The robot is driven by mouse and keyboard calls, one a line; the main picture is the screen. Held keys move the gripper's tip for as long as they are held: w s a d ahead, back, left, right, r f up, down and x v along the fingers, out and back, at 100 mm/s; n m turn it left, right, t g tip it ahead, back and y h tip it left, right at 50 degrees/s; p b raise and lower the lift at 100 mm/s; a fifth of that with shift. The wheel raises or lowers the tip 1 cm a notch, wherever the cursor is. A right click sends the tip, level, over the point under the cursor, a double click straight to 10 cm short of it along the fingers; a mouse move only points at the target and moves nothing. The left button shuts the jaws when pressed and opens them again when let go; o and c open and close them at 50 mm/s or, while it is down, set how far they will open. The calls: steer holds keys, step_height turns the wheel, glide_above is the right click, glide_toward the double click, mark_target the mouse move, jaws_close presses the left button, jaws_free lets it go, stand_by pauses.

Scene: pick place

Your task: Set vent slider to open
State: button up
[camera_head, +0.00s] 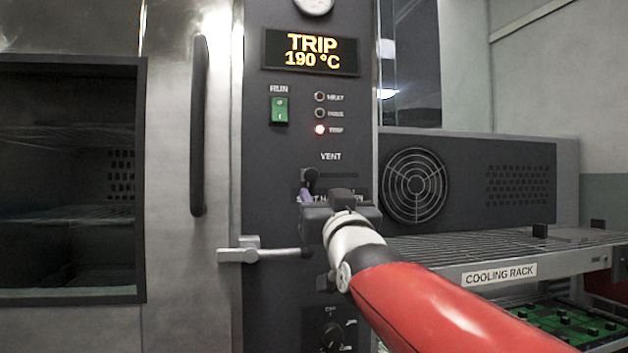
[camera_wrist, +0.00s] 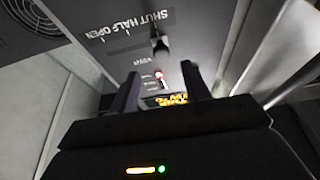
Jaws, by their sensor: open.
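The vent slider's black knob (camera_head: 310,175) sits under the VENT label on the dark control panel (camera_head: 270,190), at the left, SHUT end of its scale. In the wrist view the knob (camera_wrist: 160,46) appears above and beyond my fingertips, by the upside-down SHUT HALF OPEN lettering (camera_wrist: 118,27). My gripper (camera_head: 325,196) is in front of the panel just below the slider and partly hides the lettering in the head view. In the wrist view its two fingers (camera_wrist: 161,74) are apart, with nothing between them. The knob looks clear of the fingers.
A horizontal metal lever (camera_head: 265,254) juts out left of my gripper. A tall door handle (camera_head: 199,125) stands further left. The cooling rack (camera_head: 500,250) is at right.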

mark_target(312, 175)
steer(key=x, duration=0.2)
steer(key=p+x, duration=0.1)
steer(key=x, duration=0.2)
steer(key=p+x, duration=0.1)
steer(key=x, duration=0.2)
steer(key=shift+s+r, duration=0.15)
steer(key=shift+r, duration=0.2)
steer(key=shift+c, duration=0.2)
jaws_close()
